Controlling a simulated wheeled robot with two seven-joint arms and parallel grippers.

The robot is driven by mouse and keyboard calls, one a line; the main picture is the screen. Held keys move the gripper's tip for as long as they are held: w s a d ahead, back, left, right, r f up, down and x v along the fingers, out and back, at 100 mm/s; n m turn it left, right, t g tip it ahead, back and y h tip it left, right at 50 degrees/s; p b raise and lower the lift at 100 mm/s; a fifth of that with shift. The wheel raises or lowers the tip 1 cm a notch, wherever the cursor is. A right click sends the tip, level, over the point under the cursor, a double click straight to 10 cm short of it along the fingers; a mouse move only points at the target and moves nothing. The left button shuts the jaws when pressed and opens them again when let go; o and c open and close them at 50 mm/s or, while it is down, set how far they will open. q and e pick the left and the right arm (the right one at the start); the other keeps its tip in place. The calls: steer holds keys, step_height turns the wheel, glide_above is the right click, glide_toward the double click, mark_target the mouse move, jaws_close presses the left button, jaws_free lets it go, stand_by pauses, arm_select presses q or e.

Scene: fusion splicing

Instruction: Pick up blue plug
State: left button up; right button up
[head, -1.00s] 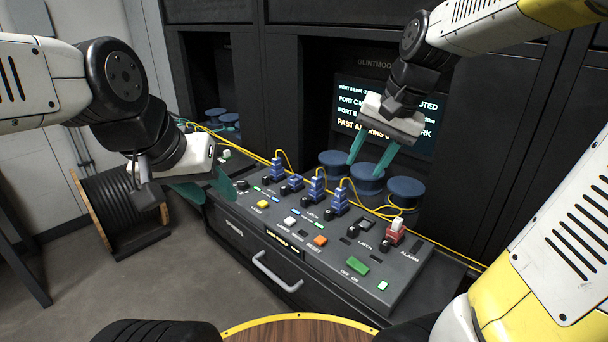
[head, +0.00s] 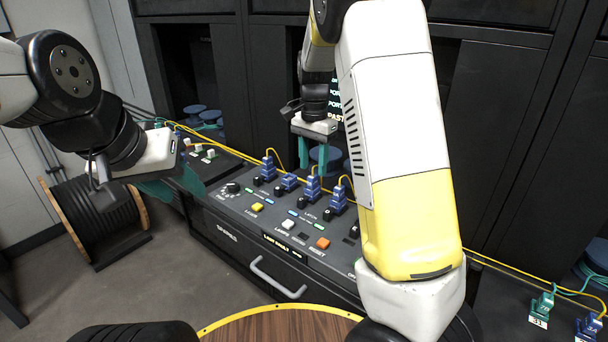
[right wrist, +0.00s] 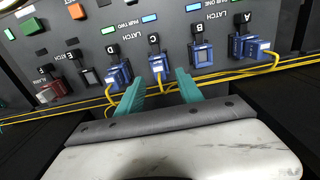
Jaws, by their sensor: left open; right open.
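Several blue plugs sit in a row on the dark console: plug A (head: 268,166), plug B (head: 290,182), plug C (head: 312,188) and plug D (head: 338,202). Yellow cables run from some. My right gripper (head: 318,163) is open and empty, its teal fingers pointing down by the row, close to plug C in the head view. In the right wrist view plug C (right wrist: 157,66) lies just beyond the gap between the fingertips (right wrist: 160,86), with plug D (right wrist: 118,76) left and plug B (right wrist: 202,53) right. My left gripper (head: 178,187) is open and empty at the console's left end.
A red plug (right wrist: 48,92) sits at slot F; slot E looks empty. Black latches stand beside the plugs. A green plug (head: 541,308) and another blue plug (head: 588,327) are at far right. A cable spool (head: 98,215) stands on the floor. My right arm hides the console's right end.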

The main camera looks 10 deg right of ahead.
mark_target(312, 176)
step_height(312, 176, down, 4)
steer(key=shift+s+a+f, duration=0.1)
steer(key=shift+f, duration=0.15)
steer(key=shift+c, duration=0.2)
jaws_close()
steer(key=shift+r, duration=0.55)
steer(key=r, duration=0.1)
steer(key=s+r, duration=0.1)
steer(key=shift+r, duration=0.35)
steer(key=s+r, duration=0.1)
steer(key=s, duration=1.4)
steer(key=shift+a, duration=0.25)
